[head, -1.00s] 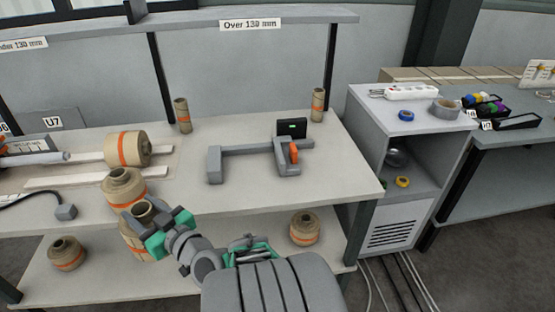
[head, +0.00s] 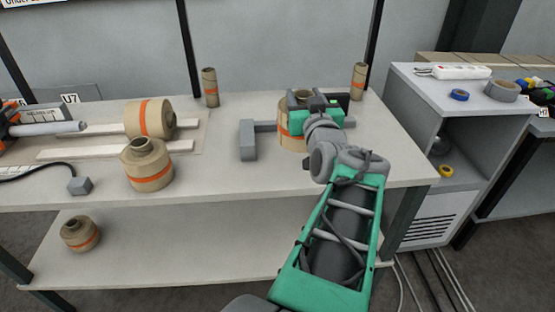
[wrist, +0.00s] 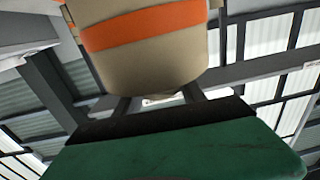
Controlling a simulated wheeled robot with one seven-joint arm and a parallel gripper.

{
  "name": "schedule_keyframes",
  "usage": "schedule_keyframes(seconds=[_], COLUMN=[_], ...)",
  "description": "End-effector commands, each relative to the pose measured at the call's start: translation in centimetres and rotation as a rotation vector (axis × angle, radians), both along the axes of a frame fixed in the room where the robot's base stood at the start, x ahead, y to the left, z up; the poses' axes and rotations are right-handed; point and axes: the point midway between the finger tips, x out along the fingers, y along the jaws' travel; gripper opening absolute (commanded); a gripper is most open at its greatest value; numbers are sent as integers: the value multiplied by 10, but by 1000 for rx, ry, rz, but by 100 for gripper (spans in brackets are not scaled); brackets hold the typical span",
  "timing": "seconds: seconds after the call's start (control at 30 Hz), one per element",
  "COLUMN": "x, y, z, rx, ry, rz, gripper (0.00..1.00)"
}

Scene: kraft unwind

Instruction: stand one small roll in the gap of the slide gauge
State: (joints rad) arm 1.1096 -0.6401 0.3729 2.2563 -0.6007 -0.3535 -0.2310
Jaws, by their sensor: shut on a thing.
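The slide gauge is on the workbench; its grey left jaw (head: 248,141) and part of its bar are visible, while its right side is largely hidden behind my arm. A tan small roll with an orange band (head: 287,129) is upright between the left jaw and the hidden right side. My gripper (head: 312,104) is shut on this roll from above and to the right. The roll (wrist: 145,50) also fills the top of the wrist view, close against the gripper. I cannot tell whether its base touches the bench or gauge.
A necked roll (head: 147,165) and a roll lying on its side (head: 149,119) are at left on the bench. Slim rolls stand at the back (head: 210,87) and right back (head: 359,82). Another roll (head: 80,233) is on the lower shelf. The bench front centre is clear.

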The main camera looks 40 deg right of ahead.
Motion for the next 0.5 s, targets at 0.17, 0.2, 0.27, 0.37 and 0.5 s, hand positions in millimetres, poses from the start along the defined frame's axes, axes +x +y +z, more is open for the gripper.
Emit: schedule_keyframes(seconds=[0.17, 0.2, 0.27, 0.37, 0.5], x=[-24, -24, -18, 5, 43], y=[-26, -28, -30, -31, -36], z=[16, 17, 16, 6, -11], rx=[-5, -3, 0, 2, 2], ry=[-4, -4, -4, 0, 0], rz=[-89, -96, -97, -91, -90], gripper=[0, 0, 0, 0, 0])
